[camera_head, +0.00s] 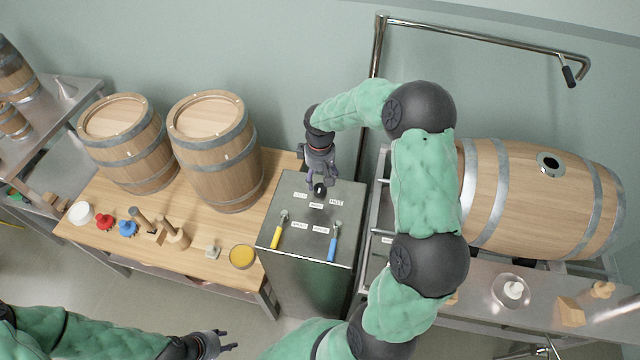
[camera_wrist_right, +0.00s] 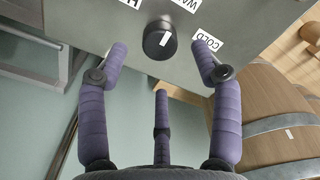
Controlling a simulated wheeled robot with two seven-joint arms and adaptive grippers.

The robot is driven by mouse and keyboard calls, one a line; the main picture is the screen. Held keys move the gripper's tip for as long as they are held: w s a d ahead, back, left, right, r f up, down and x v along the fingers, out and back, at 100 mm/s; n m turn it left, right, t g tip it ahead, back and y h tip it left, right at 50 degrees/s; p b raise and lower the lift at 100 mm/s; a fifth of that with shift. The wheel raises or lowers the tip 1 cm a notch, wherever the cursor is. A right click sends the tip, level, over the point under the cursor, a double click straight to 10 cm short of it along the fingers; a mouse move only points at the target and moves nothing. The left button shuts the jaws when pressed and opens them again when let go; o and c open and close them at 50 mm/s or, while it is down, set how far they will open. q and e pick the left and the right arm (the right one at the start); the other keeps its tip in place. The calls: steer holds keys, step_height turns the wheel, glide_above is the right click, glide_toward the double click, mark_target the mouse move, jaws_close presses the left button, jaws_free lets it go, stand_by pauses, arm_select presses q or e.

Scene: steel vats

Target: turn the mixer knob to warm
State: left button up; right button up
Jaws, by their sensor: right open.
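The mixer knob (camera_wrist_right: 160,40) is a round black knob with a white mark, on the steel control box (camera_head: 345,248). The mark lies slanted, right of the cap's middle; I cannot tell exactly which label it points at. In the right wrist view the COLD label (camera_wrist_right: 207,40) is right of the knob and the WARM label (camera_wrist_right: 188,4) is above it, partly cut off. My right gripper (camera_wrist_right: 160,62) is open, its purple fingers on either side of the knob, with no clear contact. In the head view the right gripper (camera_head: 320,180) partly hides the knob. My left gripper (camera_head: 226,341) is open and empty, low in the picture.
A yellow-handled valve (camera_head: 277,236) and a blue-handled valve (camera_head: 332,246) stand on the box's top. A wooden table (camera_head: 110,186) with barrels is to the left. A large lying barrel (camera_head: 520,195) is to the right. A steel pipe (camera_head: 376,60) rises behind the box.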

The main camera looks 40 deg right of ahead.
mark_target(320, 187)
step_height(320, 187, up, 7)
stand_by(0.3)
stand_by(0.5)
